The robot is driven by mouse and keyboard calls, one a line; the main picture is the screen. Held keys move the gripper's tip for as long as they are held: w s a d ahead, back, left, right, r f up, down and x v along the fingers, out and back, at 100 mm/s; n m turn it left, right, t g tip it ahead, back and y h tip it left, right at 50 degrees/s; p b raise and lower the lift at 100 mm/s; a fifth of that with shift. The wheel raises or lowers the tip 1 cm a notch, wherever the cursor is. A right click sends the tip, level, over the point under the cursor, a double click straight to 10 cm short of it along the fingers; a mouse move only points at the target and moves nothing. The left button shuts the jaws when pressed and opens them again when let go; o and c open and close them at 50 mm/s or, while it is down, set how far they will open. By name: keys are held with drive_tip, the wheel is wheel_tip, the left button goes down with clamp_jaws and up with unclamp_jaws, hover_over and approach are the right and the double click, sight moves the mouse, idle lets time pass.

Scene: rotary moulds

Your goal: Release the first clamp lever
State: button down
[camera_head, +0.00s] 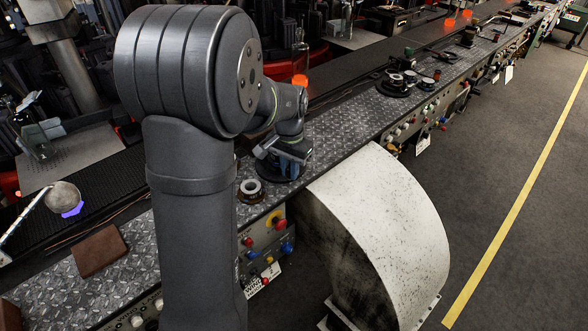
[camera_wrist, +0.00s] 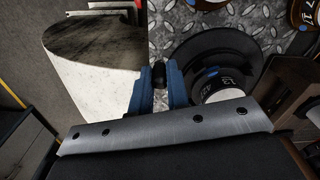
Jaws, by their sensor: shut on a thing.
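My gripper (camera_wrist: 159,78) has two blue fingers, shut on a small dark knob (camera_wrist: 158,70) that looks like the end of the clamp lever. The rest of the lever is hidden by the fingers. Right beside the fingers, in the wrist view, is the mould (camera_wrist: 222,88), with a black round base and a white marked cylinder with a blue piece on it. In the head view the mould's dark base (camera_head: 279,172) shows on the bench below my wrist, largely covered by my arm; the knob cannot be made out there.
A metal tread-plate bench (camera_head: 345,127) runs diagonally across the head view. A small ring-shaped part (camera_head: 251,189) sits left of the mould. A large white curved housing (camera_head: 385,225) stands in front, below the bench edge. Another dark round fixture (camera_head: 396,82) is farther along the bench.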

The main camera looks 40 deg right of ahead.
drive_tip(key=m, duration=0.1)
drive_tip(key=w+m, duration=0.1)
drive_tip(key=m, duration=0.1)
drive_tip(key=w+m, duration=0.1)
drive_tip(key=shift+a+m, duration=0.15)
drive_tip(key=shift+m, duration=0.25)
drive_tip(key=shift+r, duration=0.1)
idle(0.3)
drive_tip(key=c, duration=1.4)
unclamp_jaws()
drive_tip(key=shift+s, duration=0.1)
